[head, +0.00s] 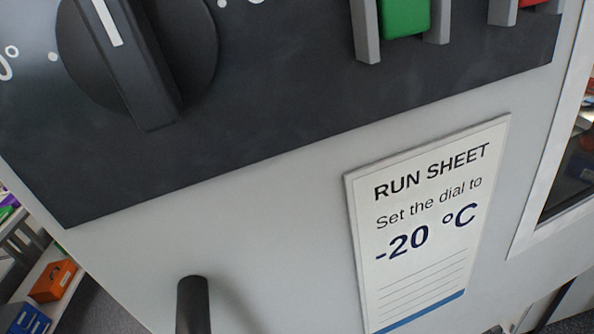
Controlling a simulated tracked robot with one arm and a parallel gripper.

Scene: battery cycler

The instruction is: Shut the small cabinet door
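No small cabinet door can be made out for certain. A pale grey front panel (270,240) fills most of the head view, tilted in the picture. A dark upright bar with a rounded top (192,305) stands in front of it at the bottom edge; its lower part is cut off, and I cannot tell whether it is a door handle. At the right edge is a white-framed dark window (575,165), only partly in view. My gripper cannot be made out in this view.
A black control strip (300,100) crosses the top with a large dial (140,50), a green switch (404,15) and a red switch (535,3). A run sheet (425,225) reads "-20 °C". Shelves with an orange box (53,281) and a blue box (28,319) stand at lower left.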

